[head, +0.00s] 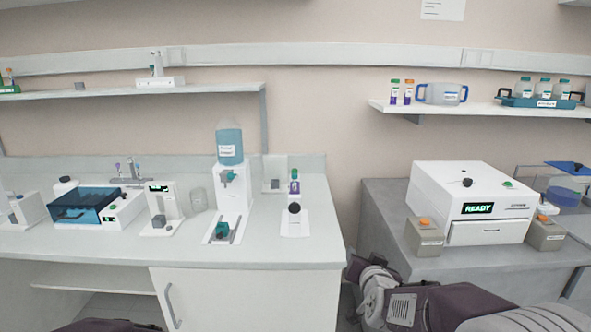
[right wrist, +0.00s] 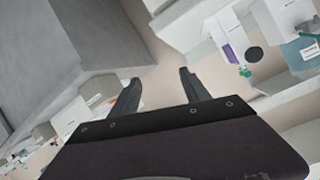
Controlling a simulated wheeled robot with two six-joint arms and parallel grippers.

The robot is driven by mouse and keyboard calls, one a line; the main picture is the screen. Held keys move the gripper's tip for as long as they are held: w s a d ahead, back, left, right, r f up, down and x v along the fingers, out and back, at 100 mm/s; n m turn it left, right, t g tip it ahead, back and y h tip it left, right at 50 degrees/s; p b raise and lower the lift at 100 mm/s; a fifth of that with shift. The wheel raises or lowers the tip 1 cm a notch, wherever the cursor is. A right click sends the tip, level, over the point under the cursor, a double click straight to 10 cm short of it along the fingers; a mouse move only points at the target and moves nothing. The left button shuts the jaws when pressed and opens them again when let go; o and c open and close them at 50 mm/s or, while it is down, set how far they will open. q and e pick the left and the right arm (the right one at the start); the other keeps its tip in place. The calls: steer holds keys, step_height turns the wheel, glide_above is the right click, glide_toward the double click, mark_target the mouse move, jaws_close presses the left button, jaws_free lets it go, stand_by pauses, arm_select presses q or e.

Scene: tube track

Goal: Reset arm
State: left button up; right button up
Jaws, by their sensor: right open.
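My right arm (head: 430,303) comes in from the lower right in the head view, in front of the gap between the two benches. In the right wrist view my right gripper (right wrist: 160,82) has its two dark fingers apart, with nothing between them. A dark part of my own body shows at the lower left edge of the head view; the left gripper is not visible. A tube with a purple label (head: 295,187) stands in a white holder (head: 295,220) at the right end of the left bench.
A white machine reading READY (head: 473,205) stands on the grey right bench (head: 385,200), flanked by two tan boxes. The left bench (head: 110,245) carries a blue-lidded device (head: 85,205) and a dispenser with a blue bottle (head: 229,145). A shelf (head: 480,108) holds tubes and bottles.

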steer(key=s+f+n+g, duration=0.2)
steer(key=s+f+g, duration=0.3)
steer(key=s, duration=0.4)
steer(key=s+f+n+g+y, duration=0.1)
steer(key=s+f+g, duration=0.2)
steer(key=s+f, duration=0.5)
steer(key=s+f+n+g, duration=0.2)
steer(key=s+f+g, duration=0.3)
steer(key=s, duration=0.5)
step_height(320, 180, up, 12)
steer(key=p, duration=1.2)
steer(key=shift+w+r, duration=0.25)
steer(key=shift+o, duration=0.2)
steer(key=shift+d, duration=0.1)
